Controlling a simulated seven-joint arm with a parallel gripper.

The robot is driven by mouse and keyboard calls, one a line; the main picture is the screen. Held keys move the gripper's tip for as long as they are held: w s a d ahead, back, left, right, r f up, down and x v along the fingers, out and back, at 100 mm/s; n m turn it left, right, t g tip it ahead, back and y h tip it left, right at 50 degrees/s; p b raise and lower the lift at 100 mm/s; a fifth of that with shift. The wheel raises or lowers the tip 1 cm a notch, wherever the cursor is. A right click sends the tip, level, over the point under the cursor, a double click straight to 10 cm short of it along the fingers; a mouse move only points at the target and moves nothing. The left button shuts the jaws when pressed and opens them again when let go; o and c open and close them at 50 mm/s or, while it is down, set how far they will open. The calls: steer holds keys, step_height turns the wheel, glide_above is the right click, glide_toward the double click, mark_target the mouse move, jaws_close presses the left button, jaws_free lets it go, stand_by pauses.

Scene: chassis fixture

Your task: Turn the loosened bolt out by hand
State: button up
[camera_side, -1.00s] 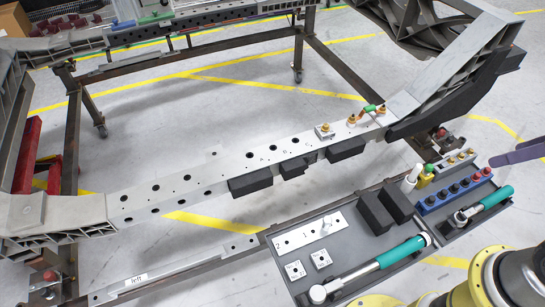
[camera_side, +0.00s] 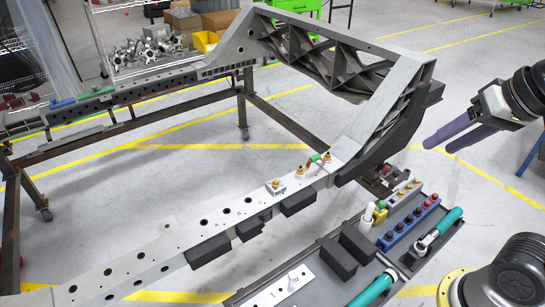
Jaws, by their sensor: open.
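The grey chassis rail (camera_side: 190,230) runs diagonally across the side view. On its right part are brass-coloured bolts: one on a small metal block (camera_side: 276,186), one bare in the middle (camera_side: 300,171) and one near the corner (camera_side: 327,157). A green piece (camera_side: 314,159) lies beside the corner bolt. I cannot tell which bolt is loosened. My gripper (camera_side: 439,147), with purple fingers, is at the right, apart from the bolts. Its fingers are spread, pointing left, with nothing between them.
A grey tool tray (camera_side: 428,262) stands in front of the rail with a blue socket rack (camera_side: 405,226), teal-handled wrenches (camera_side: 373,290) and black blocks (camera_side: 357,241). Black blocks (camera_side: 298,203) hang on the rail's near side. Shelves with parts (camera_side: 155,48) stand behind.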

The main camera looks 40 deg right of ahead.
steer(key=w+r+m, duration=0.4)
steer(key=w+r, duration=0.1)
steer(key=w, duration=0.3)
steer(key=m+g, duration=0.6)
steer(key=m, duration=0.2)
glide_above(276, 180)
step_height(276, 180, down, 31)
steer(key=shift+f, duration=2.85)
steer(key=shift+f, duration=0.15)
steer(key=shift+f, duration=1.85)
